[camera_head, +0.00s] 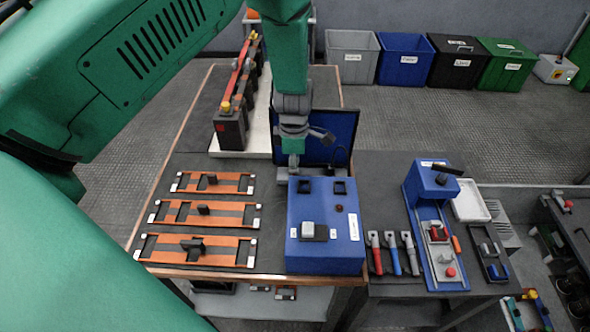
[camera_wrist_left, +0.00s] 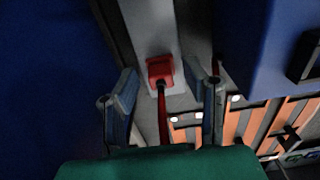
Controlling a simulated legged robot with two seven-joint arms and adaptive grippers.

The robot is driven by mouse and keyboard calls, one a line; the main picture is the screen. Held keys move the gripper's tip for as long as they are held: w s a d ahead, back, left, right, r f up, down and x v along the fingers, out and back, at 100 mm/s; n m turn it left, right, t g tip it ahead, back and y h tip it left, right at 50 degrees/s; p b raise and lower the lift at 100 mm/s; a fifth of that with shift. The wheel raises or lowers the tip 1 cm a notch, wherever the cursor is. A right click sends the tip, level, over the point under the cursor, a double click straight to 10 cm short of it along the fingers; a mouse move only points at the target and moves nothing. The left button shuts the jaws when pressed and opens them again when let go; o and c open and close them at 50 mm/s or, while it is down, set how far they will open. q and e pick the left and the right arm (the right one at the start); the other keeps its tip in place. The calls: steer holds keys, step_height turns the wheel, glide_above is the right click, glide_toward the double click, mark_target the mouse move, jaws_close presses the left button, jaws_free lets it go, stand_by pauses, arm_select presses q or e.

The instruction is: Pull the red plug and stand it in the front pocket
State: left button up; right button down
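My left gripper (camera_head: 293,165) reaches down behind the blue box, close to its back left corner. In the left wrist view its two fingers (camera_wrist_left: 164,90) stand apart. The red plug (camera_wrist_left: 160,69) shows between and beyond the fingertips, against a light grey strip, with a red cable running from it toward the gripper. I cannot tell whether the fingers touch it. In the head view the plug cannot be made out. The blue box (camera_head: 325,256) has two dark square openings in its top. I cannot tell which opening is the front pocket. My right gripper is not in view.
An upright dark blue panel (camera_head: 340,130) stands behind the box. Orange frames (camera_head: 195,250) lie left of it, and a long dark unit with a red bar (camera_head: 231,128) is behind them. Coloured-handled tools (camera_head: 393,254) and a blue stand (camera_head: 433,185) are at right.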

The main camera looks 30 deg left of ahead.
arm_select(q)
steer(key=shift+p, duration=0.55)
stand_by(1.1)
steer(key=shift+c, duration=0.4)
jaws_close()
steer(key=shift+r, duration=0.1)
steer(key=shift+r+p, duration=2.55)
steer(key=shift+r, duration=0.35)
